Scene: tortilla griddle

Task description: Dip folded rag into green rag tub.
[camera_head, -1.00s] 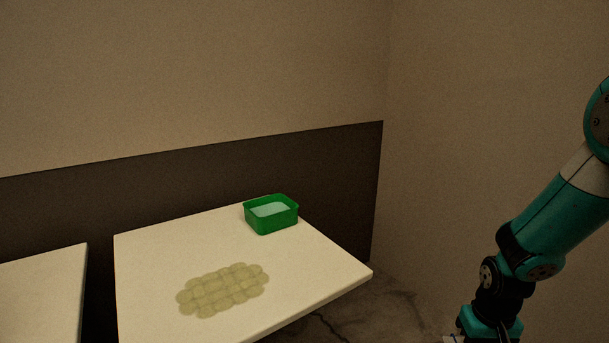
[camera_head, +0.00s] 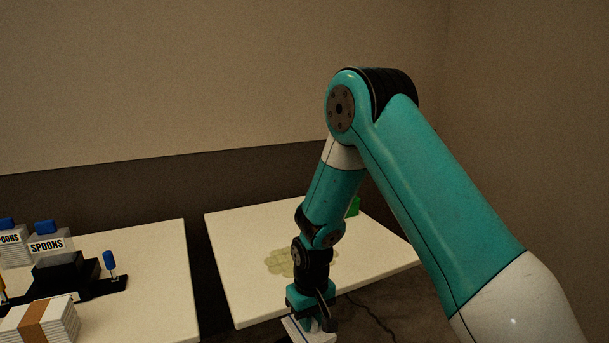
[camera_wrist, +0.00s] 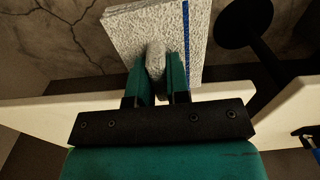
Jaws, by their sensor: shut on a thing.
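The green rag tub (camera_head: 353,206) stands at the back of the right-hand table, and my arm hides most of it. My gripper (camera_wrist: 157,75) is shut on the folded rag (camera_wrist: 125,37), a pale speckled flat piece with a blue stripe along one side. The rag also shows at the bottom of the head view (camera_head: 299,331), below my gripper and partly cut off. It is held in front of the table's near edge, apart from the tub. The tub is not seen in the wrist view.
The right-hand table (camera_head: 240,240) carries a greenish patch (camera_head: 281,262), partly behind my arm. The left table (camera_head: 165,265) holds boxes labelled SPOONS (camera_head: 47,246), a black stand (camera_head: 70,275) and a banded white stack (camera_head: 40,322). A gap separates the tables.

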